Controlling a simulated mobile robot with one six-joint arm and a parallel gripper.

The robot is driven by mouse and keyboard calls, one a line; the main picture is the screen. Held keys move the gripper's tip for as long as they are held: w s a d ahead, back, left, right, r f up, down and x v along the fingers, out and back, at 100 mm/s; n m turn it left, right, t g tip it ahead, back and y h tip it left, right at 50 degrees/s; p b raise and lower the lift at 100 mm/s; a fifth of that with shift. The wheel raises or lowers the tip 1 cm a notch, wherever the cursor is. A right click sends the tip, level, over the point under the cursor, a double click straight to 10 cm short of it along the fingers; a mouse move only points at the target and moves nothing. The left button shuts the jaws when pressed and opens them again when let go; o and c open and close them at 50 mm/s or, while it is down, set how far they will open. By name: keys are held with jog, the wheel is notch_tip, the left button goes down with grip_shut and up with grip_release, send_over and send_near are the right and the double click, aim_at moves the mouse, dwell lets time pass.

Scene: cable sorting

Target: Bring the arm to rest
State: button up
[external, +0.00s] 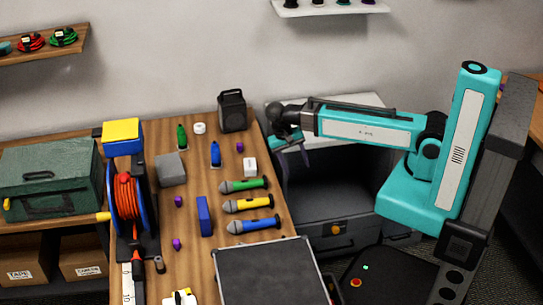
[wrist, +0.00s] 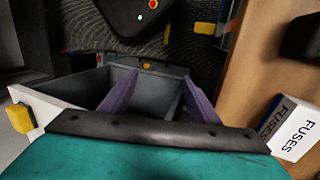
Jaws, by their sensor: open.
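The wooden table (external: 190,265) holds green, yellow and blue microphones (external: 252,204), a cable reel (external: 125,197), a black speaker (external: 232,110) and a flat dark case (external: 270,275). A white fuses box (wrist: 288,128) lies near my gripper. A green toolbox (external: 50,178) stands left.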

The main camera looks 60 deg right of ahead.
jog(key=s+d+f+n+g+b, duration=0.1)
jog(key=s+d+f+n, duration=0.1)
jog(key=s+f, duration=0.5)
jog(key=s+d+f+n+y+b, duration=0.1)
jog(key=s+f+n, duration=0.3)
jog(key=f, duration=1.2)
jog(key=s+d+f+n+g+y+b, duration=0.1)
jog(key=s+d+f+n+b, duration=0.1)
jog(key=s+f, duration=0.9)
jog(key=shift+s+d+f+n+g, duration=0.3)
jog(key=shift+s+d+f+n, duration=0.1)
jog(key=shift+d+f+n, duration=0.4)
